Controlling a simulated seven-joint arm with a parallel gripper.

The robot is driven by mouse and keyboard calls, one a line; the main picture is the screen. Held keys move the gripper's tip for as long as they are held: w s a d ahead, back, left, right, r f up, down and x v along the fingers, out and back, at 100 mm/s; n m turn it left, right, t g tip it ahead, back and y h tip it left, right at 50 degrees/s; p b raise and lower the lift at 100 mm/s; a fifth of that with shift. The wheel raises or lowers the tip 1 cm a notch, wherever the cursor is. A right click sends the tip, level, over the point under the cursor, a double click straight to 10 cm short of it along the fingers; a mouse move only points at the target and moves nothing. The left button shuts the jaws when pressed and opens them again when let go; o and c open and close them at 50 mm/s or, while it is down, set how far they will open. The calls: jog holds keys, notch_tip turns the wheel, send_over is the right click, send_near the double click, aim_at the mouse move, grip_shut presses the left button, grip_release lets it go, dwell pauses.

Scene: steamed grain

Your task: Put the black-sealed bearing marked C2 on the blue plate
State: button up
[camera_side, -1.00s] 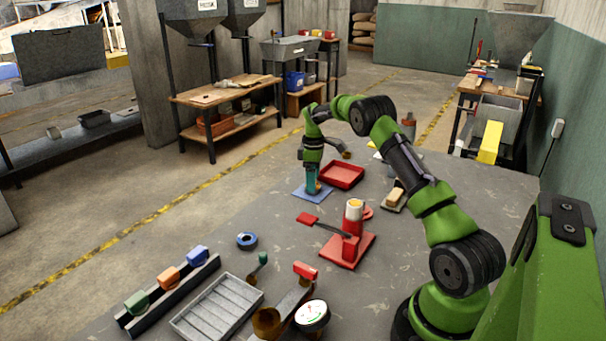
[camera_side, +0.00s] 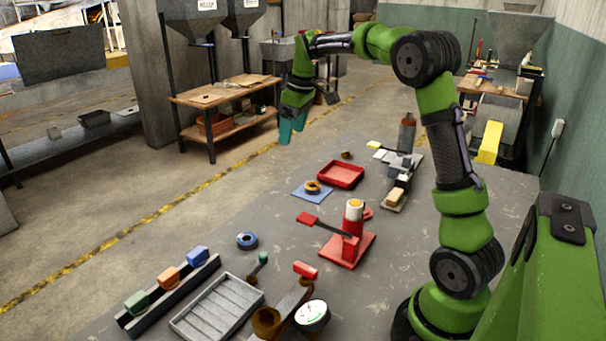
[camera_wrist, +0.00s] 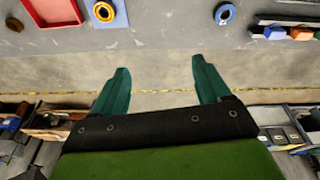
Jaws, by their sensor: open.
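The blue plate (camera_side: 309,199) lies flat on the grey table, left of the red tray. An orange ring-shaped bearing with a dark centre (camera_side: 312,187) rests on it; no C2 mark is readable. The wrist view shows the same bearing (camera_wrist: 104,12) on the blue plate (camera_wrist: 120,20) near its top edge. My gripper (camera_side: 291,133) is raised above and beyond the plate, clear of the bearing. In the wrist view its teal fingers (camera_wrist: 160,63) are spread apart with nothing between them.
A blue ring (camera_side: 247,240) lies on the table nearer the camera. A red tray (camera_side: 341,187) stands beside the plate, with a small brown ring (camera_side: 347,155) behind it. A red press (camera_side: 350,245) and a grey slotted tray (camera_side: 217,306) stand closer in.

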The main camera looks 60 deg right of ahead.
jog(key=s+a+r+m+t, duration=0.15)
jog(key=s+a+r, duration=0.3)
jog(key=a, duration=0.45)
jog(key=s+a+f+m+t+y, duration=0.2)
jog(key=s+a+f+m+t, duration=0.1)
jog(key=s+a, duration=1)
jog(key=s+f+m, duration=0.1)
jog(key=s, duration=0.3)
jog(key=shift+f, duration=0.2)
jog(key=shift+a, duration=0.1)
